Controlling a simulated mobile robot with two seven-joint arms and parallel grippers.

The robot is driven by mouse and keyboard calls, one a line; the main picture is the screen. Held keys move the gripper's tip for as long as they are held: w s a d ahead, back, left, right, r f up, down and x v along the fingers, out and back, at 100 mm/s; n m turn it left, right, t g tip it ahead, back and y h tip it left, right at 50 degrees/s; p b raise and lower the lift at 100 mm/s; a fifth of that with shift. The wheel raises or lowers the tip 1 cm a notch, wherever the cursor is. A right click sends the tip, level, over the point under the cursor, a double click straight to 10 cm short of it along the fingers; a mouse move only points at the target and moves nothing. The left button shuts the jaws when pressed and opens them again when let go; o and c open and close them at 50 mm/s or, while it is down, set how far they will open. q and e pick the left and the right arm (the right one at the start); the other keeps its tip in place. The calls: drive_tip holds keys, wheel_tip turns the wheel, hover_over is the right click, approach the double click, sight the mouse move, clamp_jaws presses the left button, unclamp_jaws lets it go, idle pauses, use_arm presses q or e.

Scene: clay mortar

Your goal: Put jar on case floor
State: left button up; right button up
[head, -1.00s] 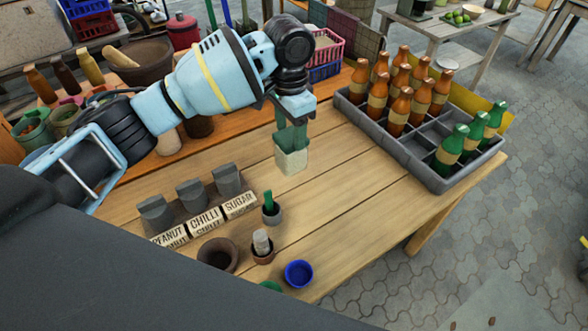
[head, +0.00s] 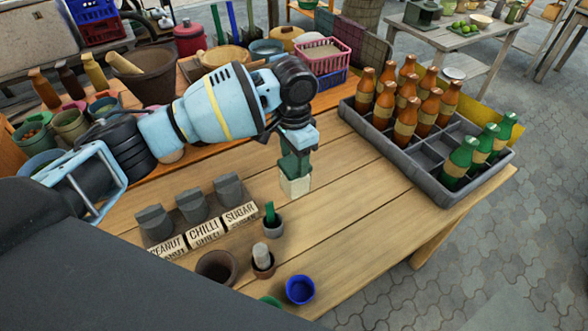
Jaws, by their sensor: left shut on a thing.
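My left gripper (head: 295,163) reaches in from the left over the middle of the wooden table and points down. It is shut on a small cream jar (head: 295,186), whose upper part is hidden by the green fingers. I cannot tell whether the jar's base touches the table. The grey case (head: 394,157) stands to the right of the gripper, apart from it. Brown bottles (head: 405,122) fill its far-left part, and green bottles (head: 460,160) stand at its right end. Several compartments between them are empty, with bare floor showing. My right gripper is not in view.
Peanut, chilli and sugar signs (head: 205,232) with grey scoops stand left of the jar. Small pots, including a blue cup (head: 299,289), are near the front edge. Bowls and a pink basket (head: 322,55) stand behind. The table (head: 365,205) is clear between jar and case.

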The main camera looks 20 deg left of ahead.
use_arm(q)
wheel_tip(320, 180, down, 4)
drive_tip(key=shift+f, duration=0.25)
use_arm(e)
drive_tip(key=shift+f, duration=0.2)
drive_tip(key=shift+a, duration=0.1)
use_arm(q)
drive_tip(key=o, duration=1.1)
drive_tip(key=shift+f, duration=0.15)
drive_tip(key=shift+o, duration=0.2)
wheel_tip(320, 180, up, 11)
drive_tip(key=shift+r+p, duration=0.1)
drive_tip(key=shift+p, duration=0.25)
drive_tip(key=shift+r, duration=0.55)
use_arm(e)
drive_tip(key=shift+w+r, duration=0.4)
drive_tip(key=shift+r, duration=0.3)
